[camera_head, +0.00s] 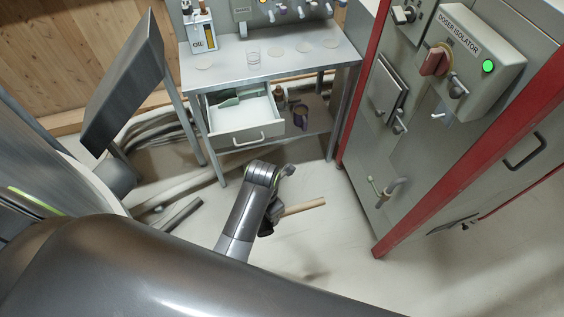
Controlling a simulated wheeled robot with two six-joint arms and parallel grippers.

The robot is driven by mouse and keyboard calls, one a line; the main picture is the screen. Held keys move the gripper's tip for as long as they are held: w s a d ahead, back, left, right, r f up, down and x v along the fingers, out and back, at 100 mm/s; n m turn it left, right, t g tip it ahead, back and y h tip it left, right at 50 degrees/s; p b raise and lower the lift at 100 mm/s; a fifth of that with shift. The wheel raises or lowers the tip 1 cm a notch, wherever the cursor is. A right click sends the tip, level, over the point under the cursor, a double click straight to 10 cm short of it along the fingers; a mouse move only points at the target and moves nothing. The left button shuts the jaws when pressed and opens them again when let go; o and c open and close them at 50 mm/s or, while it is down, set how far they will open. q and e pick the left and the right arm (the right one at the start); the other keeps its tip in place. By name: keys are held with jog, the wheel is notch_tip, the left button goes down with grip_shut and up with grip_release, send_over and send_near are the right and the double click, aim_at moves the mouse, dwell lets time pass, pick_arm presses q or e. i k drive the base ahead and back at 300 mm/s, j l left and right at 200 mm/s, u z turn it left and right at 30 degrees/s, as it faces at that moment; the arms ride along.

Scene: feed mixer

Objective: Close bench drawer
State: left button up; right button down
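The bench drawer (246,136) is pulled out of the grey metal bench (268,62), with its inside showing. It has a bar handle (249,140) on its front and a grey-green item (236,96) at the back inside. One of my arms reaches up from the bottom middle, most likely the right. Its wrist is in front of and below the drawer, apart from it. The dark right gripper (268,224) is small and partly hidden by the arm; its fingers are unclear. A wooden handle (304,207) sticks out beside it; I cannot tell whether it is held. My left gripper is not in view.
A red-framed cabinet with a doser isolator box (465,62) stands at the right. A dark tilted panel (124,86) is at the left.

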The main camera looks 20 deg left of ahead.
aim_at(256, 118)
jog(key=k+l+u, duration=0.1)
jog(key=l+u, duration=0.15)
jog(key=u, duration=0.15)
jog(key=k+l+u, duration=0.1)
jog(key=l+u, duration=0.15)
jog(key=u, duration=0.15)
